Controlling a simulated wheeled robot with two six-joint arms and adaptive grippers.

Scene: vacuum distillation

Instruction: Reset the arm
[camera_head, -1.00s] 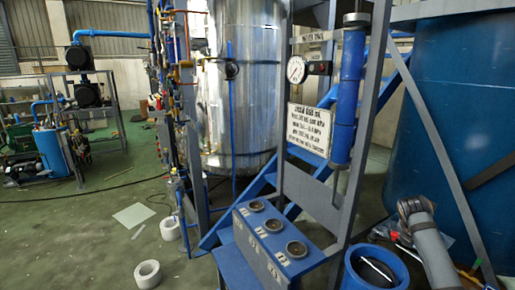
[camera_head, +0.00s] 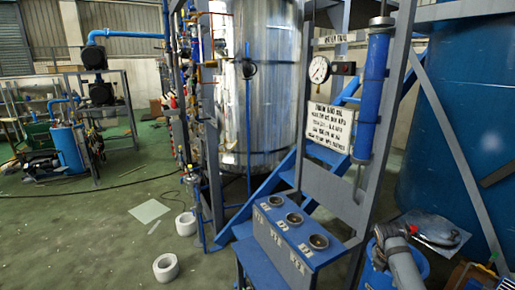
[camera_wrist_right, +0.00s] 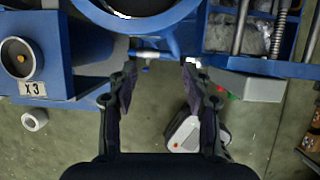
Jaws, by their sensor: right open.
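My right arm comes in from the lower right in the head view, and its gripper end (camera_head: 392,234) is over the rim of a blue round container (camera_head: 421,264). In the right wrist view my right gripper (camera_wrist_right: 160,84) has its two dark fingers spread apart with nothing between them. The blue ring-shaped rim (camera_wrist_right: 170,38) lies ahead of the fingertips. My left gripper is in neither view.
A blue box with several round dials (camera_head: 293,218) stands left of my right arm, beside a grey frame with a gauge (camera_head: 319,69) and a sign (camera_head: 329,127). A large blue tank (camera_head: 455,120) is at right. Open floor lies at left, with white rolls (camera_head: 166,267).

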